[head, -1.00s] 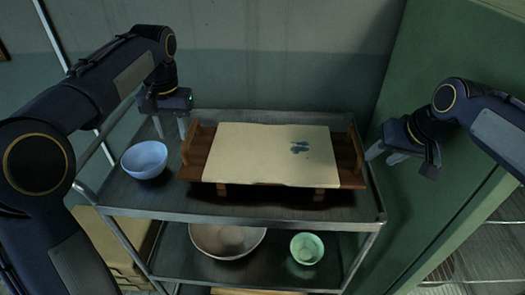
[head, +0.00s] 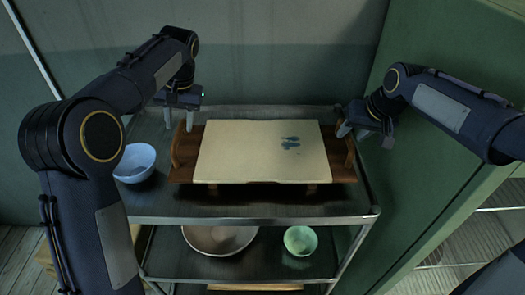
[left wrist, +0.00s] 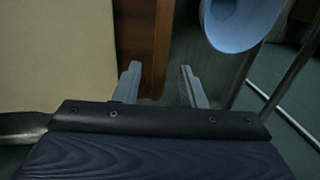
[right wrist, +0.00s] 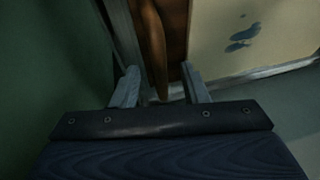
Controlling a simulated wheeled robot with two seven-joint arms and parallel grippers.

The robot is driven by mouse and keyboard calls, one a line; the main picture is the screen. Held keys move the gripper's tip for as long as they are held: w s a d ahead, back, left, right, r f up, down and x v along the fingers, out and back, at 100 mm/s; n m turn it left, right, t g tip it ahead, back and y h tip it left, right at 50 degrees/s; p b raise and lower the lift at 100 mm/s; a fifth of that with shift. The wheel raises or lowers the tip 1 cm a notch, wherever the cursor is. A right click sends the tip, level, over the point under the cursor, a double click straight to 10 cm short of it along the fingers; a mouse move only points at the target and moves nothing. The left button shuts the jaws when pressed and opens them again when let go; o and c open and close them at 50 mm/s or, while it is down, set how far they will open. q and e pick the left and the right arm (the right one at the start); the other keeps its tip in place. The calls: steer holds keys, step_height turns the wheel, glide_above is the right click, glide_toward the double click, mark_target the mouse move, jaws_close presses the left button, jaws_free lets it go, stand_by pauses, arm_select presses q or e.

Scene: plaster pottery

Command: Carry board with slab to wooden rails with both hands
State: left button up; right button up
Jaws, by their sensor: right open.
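A cream slab (head: 250,155) with blue marks lies on a brown wooden board (head: 182,172) on the cart's top shelf. The board has a raised wooden handle at each end, and two small wood blocks (head: 311,189) show under its front edge. My left gripper (head: 184,125) is at the board's left end; in the left wrist view its open fingers (left wrist: 161,82) have the board's end edge between them. My right gripper (head: 350,133) is at the right end; in the right wrist view the handle (right wrist: 153,45) shows between its open fingers (right wrist: 160,85). I cannot identify separate wooden rails.
A blue bowl (head: 135,163) stands left of the board, close to the left gripper. The lower shelf holds a large bowl (head: 220,239) and a green bowl (head: 300,240). A green cabinet (head: 440,185) stands close on the right.

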mark_target(179, 128)
arm_select(q)
steer(key=shift+a+f, duration=0.2)
steer(key=shift+f, duration=0.65)
steer(key=shift+a+f, duration=0.15)
steer(key=shift+f, duration=0.7)
arm_select(e)
steer(key=shift+x, duration=1.7)
arm_select(q)
jaws_close()
arm_select(e)
jaws_close()
arm_select(q)
steer(key=shift+w+r, duration=0.2)
steer(key=shift+r, duration=0.15)
arm_select(e)
steer(key=shift+w+r, duration=0.15)
steer(key=shift+r, duration=0.2)
